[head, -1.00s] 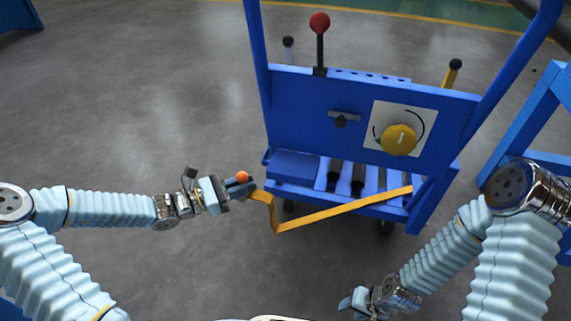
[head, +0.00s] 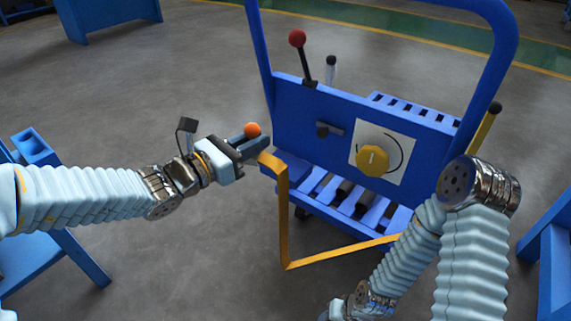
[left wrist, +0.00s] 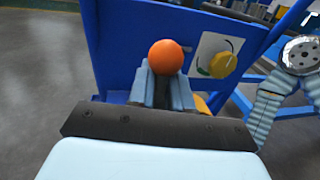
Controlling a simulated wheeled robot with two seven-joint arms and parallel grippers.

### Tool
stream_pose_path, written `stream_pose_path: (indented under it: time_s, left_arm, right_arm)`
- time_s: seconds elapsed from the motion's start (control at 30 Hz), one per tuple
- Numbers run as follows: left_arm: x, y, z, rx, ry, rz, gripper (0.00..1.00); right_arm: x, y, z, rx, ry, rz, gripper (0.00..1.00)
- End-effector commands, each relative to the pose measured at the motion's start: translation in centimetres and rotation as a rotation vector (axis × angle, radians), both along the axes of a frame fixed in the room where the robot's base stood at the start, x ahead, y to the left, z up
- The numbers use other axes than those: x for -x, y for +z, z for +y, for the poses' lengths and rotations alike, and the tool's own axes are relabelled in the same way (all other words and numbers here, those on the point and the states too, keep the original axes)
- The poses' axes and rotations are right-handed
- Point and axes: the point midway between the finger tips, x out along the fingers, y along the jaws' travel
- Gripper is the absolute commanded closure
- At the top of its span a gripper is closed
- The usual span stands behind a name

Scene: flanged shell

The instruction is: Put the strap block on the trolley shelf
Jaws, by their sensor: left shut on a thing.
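My left gripper (head: 246,147) is shut at the left edge of the blue trolley's panel. It holds the strap block, mostly hidden between the fingers. An orange ball (head: 253,129) stands on top at the fingertips, and it also shows between the fingers in the left wrist view (left wrist: 166,57). A yellow strap (head: 283,215) hangs from beside the fingertips, bends sharply near the floor and runs right towards the trolley's lower right. The blue trolley shelf (head: 300,170) has slots and dark rollers and lies right of and below my left gripper. My right gripper (head: 340,309) is at the bottom edge, its jaws unclear.
The trolley's panel (head: 300,110) carries a yellow knob (head: 372,160), a small dark handle and a red-balled lever (head: 297,38). Its tall blue frame rises behind. Blue stands (head: 40,255) are at the left and right edges. Grey floor is open between.

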Motion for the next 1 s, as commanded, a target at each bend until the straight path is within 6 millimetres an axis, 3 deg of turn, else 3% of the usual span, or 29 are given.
stream_pose_path:
  time_s: [0.1, 0.3, 0.43, 0.57, 0.8, 1.0]
  left_arm:
    - [0.6, 1.5, -1.1, 0.002, 0.004, -0.004, 1.0]
    - [1.7, 1.1, -5.3, 0.007, 0.002, -0.004, 1.0]
    - [1.7, 0.5, -6.9, 0.004, 0.005, -0.001, 1.0]
    - [-0.7, -0.8, -7.1, -0.001, 0.009, 0.004, 1.0]
    - [-7.5, -4.1, -7.0, -0.001, 0.009, 0.004, 1.0]
    - [-10.2, -7.5, -7.1, 0.001, 0.007, 0.001, 1.0]
  right_arm:
    - [0.0, -0.2, 0.0, 0.0, 0.0, 0.0, 0.57]
    - [0.0, -0.9, 0.1, -0.001, 0.001, 0.002, 0.57]
    - [0.0, -1.0, 0.1, -0.002, 0.002, 0.002, 0.57]
    - [0.0, -1.2, 0.1, -0.002, 0.002, 0.002, 0.57]
    - [0.1, -1.4, 0.1, -0.004, 0.002, 0.003, 0.57]
    - [0.1, -2.0, 0.2, -0.005, 0.003, 0.005, 0.57]
